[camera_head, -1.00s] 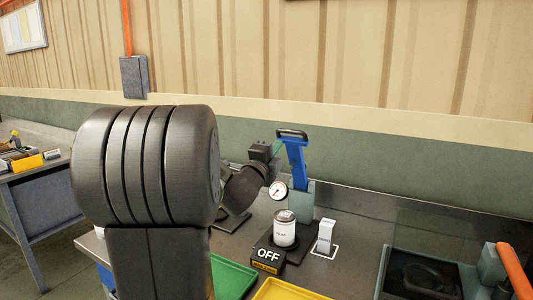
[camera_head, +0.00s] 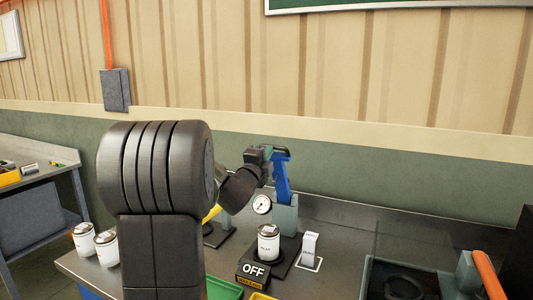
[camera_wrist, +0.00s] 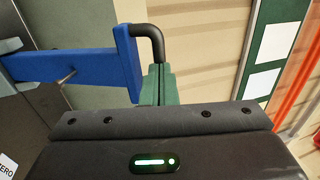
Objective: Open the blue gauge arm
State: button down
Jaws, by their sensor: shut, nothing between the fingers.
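The blue gauge arm (camera_head: 283,178) stands nearly upright, leaning a little left, on a grey post (camera_head: 286,216) at the bench's back. A round white gauge (camera_head: 262,204) sits left of the post. In the wrist view the blue arm (camera_wrist: 75,66) ends in a bent black handle (camera_wrist: 152,36). My gripper (camera_head: 268,153) is at the arm's top, on its left side. Its green fingers (camera_wrist: 158,86) are together, right beside the handle and blue end. I cannot tell whether they touch. The handle is partly hidden in the head view.
A white switch block (camera_head: 309,248) is to the right. Two jars (camera_head: 95,243) stand at the bench's left. An orange handle (camera_head: 489,274) is at the right.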

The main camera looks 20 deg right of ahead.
aim_at(274, 153)
jog(key=shift+g+y, duration=0.3)
jog(key=w+d+r+p, duration=0.1)
jog(key=d+p, duration=0.1)
jog(key=w+d+r+p, duration=0.2)
jog(key=shift+w, duration=0.25)
jog(key=shift+s+f, duration=0.1)
jog(key=shift+f, duration=0.05)
